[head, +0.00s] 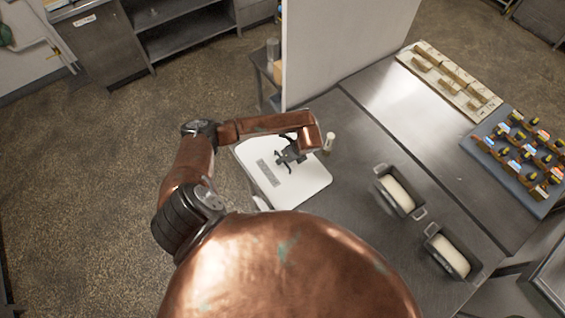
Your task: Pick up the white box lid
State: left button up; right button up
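The white box lid (306,184) is a flat white panel with rounded corners and a grey strip on it. It lies at the left end of the metal table, just right of the table's edge. My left gripper (281,156) is over the middle of the lid, its dark fingers spread apart with nothing seen between them. I cannot tell whether the fingers touch the lid. My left forearm hides the lid's far edge. My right gripper is not in view.
A small pale cylinder (329,141) stands just right of the lid. Two metal pans (380,184) (434,232) hold pale dough. A pale board (420,70) with blocks and a blue-grey tray (511,180) with small items lie farther right. A white partition (335,50) rises behind.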

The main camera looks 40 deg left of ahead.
pick_arm(q)
jog(key=shift+a+f, duration=0.1)
jog(key=shift+f, duration=0.15)
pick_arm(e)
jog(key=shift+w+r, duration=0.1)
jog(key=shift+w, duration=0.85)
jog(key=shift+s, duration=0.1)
pick_arm(q)
jog(key=shift+f, duration=0.1)
jog(key=c, duration=0.3)
grip_shut()
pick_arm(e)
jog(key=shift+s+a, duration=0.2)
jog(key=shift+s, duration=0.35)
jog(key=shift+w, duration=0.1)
